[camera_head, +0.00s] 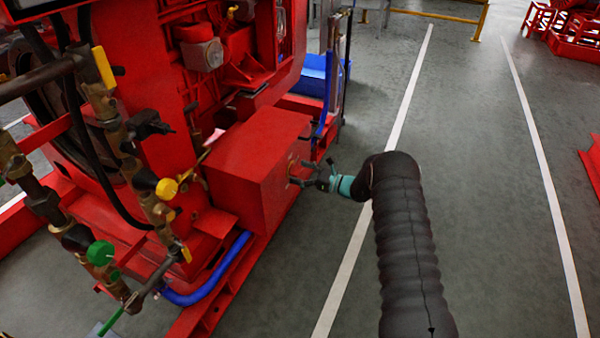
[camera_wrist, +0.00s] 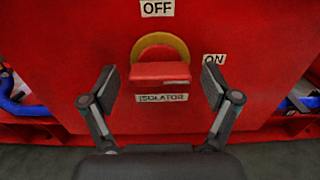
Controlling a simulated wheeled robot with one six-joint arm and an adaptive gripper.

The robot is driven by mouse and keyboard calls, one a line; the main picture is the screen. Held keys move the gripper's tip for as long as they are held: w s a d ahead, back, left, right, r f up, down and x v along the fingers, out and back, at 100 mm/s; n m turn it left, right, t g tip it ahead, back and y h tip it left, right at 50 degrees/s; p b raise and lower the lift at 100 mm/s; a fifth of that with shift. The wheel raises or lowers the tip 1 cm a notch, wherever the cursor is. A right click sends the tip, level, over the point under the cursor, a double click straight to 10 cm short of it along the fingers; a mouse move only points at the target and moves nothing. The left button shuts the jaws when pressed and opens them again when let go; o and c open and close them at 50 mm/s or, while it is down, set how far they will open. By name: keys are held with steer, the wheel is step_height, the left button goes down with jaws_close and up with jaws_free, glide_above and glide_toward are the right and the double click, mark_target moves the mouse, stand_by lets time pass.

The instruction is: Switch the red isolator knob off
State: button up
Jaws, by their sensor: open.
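The red isolator knob (camera_wrist: 160,73) sits on a yellow round plate (camera_wrist: 160,45) on the red box, in the wrist view. An "OFF" label (camera_wrist: 157,8) is above it, an "ON" label (camera_wrist: 214,60) to its right, and an "ISOLATOR" label (camera_wrist: 162,98) below. The knob's bar lies level, side to side. My gripper (camera_wrist: 164,90) is open, with one finger on each side of the knob and gaps showing between. In the head view my gripper (camera_head: 310,175) is at the right face of the red box (camera_head: 250,160), where the knob is hard to make out.
Brass valves and pipes with yellow (camera_head: 166,189) and green (camera_head: 100,253) handles stand at the left. The red engine (camera_head: 235,60) rises behind the box. Blue pipes (camera_wrist: 20,104) show at the box's sides. Grey floor (camera_head: 480,200) with white lines is clear at the right.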

steer(key=c, duration=1.1)
steer(key=shift+c, duration=0.2)
steer(key=shift+f+n+b, duration=0.15)
steer(key=shift+n+b, duration=0.15)
steer(key=shift+b, duration=0.25)
steer(key=n+b, duration=0.2)
steer(key=b, duration=0.2)
steer(key=shift+f+n, duration=0.15)
steer(key=shift+n, duration=0.15)
steer(key=n+b, duration=0.4)
steer(key=b, duration=0.1)
steer(key=n, duration=0.3)
steer(key=n+b, duration=0.1)
steer(key=n, duration=0.1)
steer(key=shift+r, duration=0.3)
steer(key=n, duration=0.5)
